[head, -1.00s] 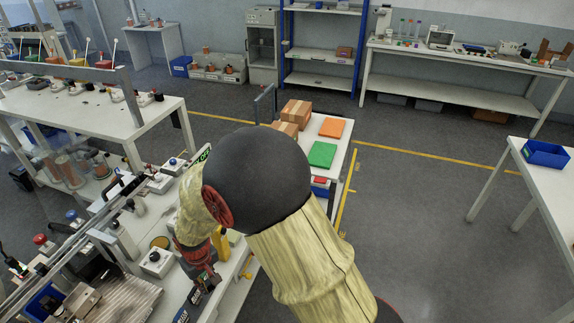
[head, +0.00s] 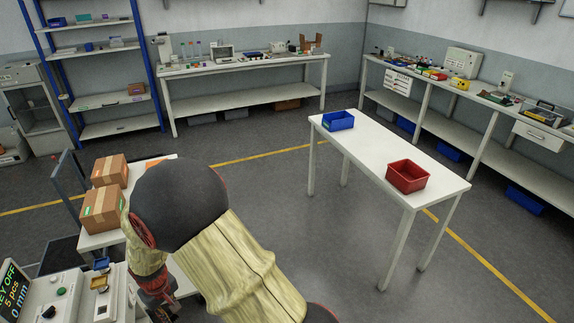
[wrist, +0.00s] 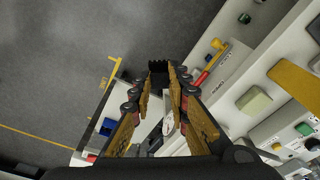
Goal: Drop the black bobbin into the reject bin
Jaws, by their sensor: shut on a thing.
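My gripper (wrist: 160,82) points away from the wrist camera, its fingers closed in on a small black piece (wrist: 158,67) at the tips. The piece looks like the black bobbin, but only part of it shows. In the head view my gripper (head: 163,306) is low at the left, partly cut off by the lower edge, and the bobbin cannot be made out there. A red open bin (head: 408,180) stands on a white table (head: 375,150) at the right, well away from my gripper. It carries no readable label and looks empty.
A blue bin (head: 338,121) stands on the same table's far left end. Cardboard boxes (head: 102,208) sit on a small table at the left. A control panel (head: 50,298) is at the lower left. Open grey floor (head: 320,235) lies before the white table.

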